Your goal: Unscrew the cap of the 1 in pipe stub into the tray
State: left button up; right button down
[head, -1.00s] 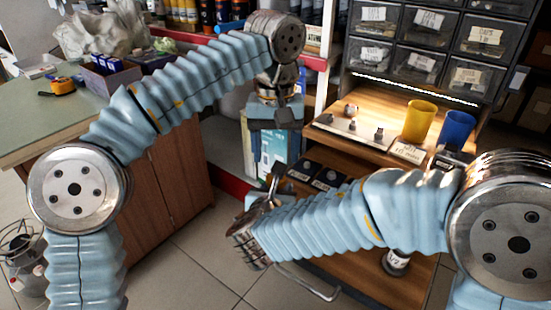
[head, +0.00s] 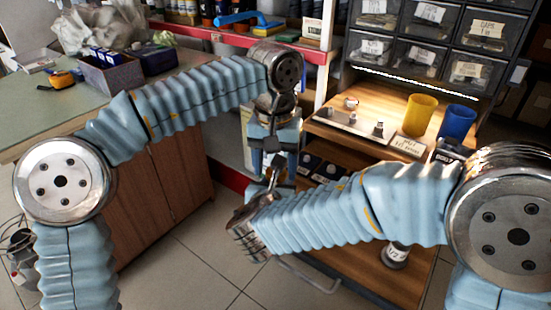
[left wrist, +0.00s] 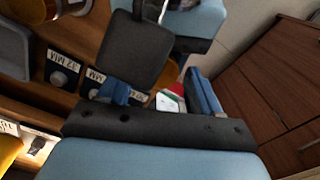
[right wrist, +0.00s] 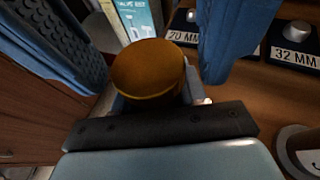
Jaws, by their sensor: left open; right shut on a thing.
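My right gripper (head: 272,180) is shut on a round, brass-coloured piece. In the right wrist view this capped end of the pipe stub (right wrist: 148,72) sits between the fingers with a flat round face toward the camera. I cannot tell cap from stub. My left gripper (head: 271,150) is open and points down just above the right gripper; their fingers nearly meet or overlap in the head view. In the left wrist view a dark pad (left wrist: 135,50) and part of a light blue gripper body fill the upper middle. The pipe's lower part is hidden. I cannot pick out the tray for sure.
A wooden bench at right holds a metal strip (head: 348,123) with small fittings, a yellow cup (head: 419,115) and a blue cup (head: 456,126). Below is a shelf with size-labelled dark boxes (head: 309,163). Drawers (head: 420,60) stand behind. A green-topped counter is at left.

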pick_arm(q)
jog(key=c, duration=1.1)
pick_arm(e)
jog(key=shift+f, duration=0.1)
pick_arm(q)
jog(key=shift+o, duration=0.2)
jog(key=n, duration=0.3)
jog(key=o, duration=1.2)
jog(key=shift+c, duration=0.2)
jog(key=shift+r, duration=2.3)
pick_arm(e)
jog(key=c, duration=0.5)
grip_release()
jog(key=shift+c, duration=0.2)
